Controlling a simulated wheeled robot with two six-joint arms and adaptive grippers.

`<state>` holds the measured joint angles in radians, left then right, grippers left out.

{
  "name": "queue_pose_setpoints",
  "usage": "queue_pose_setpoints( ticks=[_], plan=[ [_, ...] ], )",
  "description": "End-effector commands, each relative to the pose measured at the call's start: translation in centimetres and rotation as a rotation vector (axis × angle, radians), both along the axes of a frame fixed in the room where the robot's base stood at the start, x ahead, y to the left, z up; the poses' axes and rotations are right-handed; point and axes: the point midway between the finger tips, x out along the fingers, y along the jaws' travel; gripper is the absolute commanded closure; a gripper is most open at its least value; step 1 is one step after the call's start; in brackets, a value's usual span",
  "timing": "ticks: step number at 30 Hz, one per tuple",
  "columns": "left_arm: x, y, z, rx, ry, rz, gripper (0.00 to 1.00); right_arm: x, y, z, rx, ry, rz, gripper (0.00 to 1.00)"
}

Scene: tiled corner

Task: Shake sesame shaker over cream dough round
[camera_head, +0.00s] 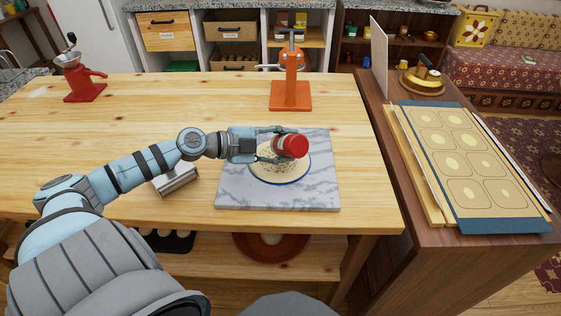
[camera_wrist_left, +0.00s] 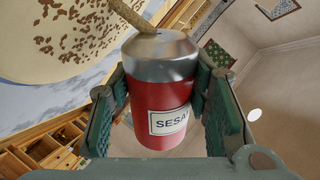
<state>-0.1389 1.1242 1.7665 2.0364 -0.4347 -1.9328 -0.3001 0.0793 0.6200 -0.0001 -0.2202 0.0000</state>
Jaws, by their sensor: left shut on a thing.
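My left gripper (camera_head: 278,146) is shut on the red sesame shaker (camera_head: 292,146), above the dough round. In the left wrist view the shaker (camera_wrist_left: 162,92) has a silver top and a label reading "SESA", and my gripper (camera_wrist_left: 158,100) has a finger on either side of it. The shaker is tipped with its silver top toward the dough, and a tan stream runs from that top. The cream dough round (camera_head: 275,175) lies on a blue-rimmed plate, partly hidden by gripper and shaker. Brown seeds are scattered on the dough (camera_wrist_left: 60,40). My right gripper is out of view.
The plate sits on a grey marble slab (camera_head: 325,185). A metal box-like object (camera_head: 176,181) lies left of it, partly behind my arm. An orange press (camera_head: 291,90) stands behind, and a red grinder (camera_head: 82,80) is back left. A patterned board (camera_head: 450,150) lies on the right counter.

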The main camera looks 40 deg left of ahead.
Motion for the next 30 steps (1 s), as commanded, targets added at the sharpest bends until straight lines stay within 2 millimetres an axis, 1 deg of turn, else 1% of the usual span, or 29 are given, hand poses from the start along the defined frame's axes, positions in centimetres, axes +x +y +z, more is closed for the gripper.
queue_pose_setpoints(
  ticks=[1,8,11,18,22,30],
  plan=[
    [0.0,0.0,0.3,0.001,-0.001,0.0,0.94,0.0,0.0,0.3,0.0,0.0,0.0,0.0],
    [0.0,0.0,0.4,0.001,-0.001,0.0,0.94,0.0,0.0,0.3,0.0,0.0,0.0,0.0],
    [0.0,0.0,0.8,0.001,-0.001,0.0,0.94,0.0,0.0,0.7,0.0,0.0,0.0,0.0],
    [0.0,0.0,3.4,0.001,-0.002,0.0,0.94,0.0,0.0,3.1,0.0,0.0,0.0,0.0],
    [0.0,0.0,4.5,0.001,-0.002,0.0,0.94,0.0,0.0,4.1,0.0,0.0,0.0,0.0],
    [0.0,0.0,4.4,0.001,-0.001,0.0,0.94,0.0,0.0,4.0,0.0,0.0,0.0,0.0]
  ],
)
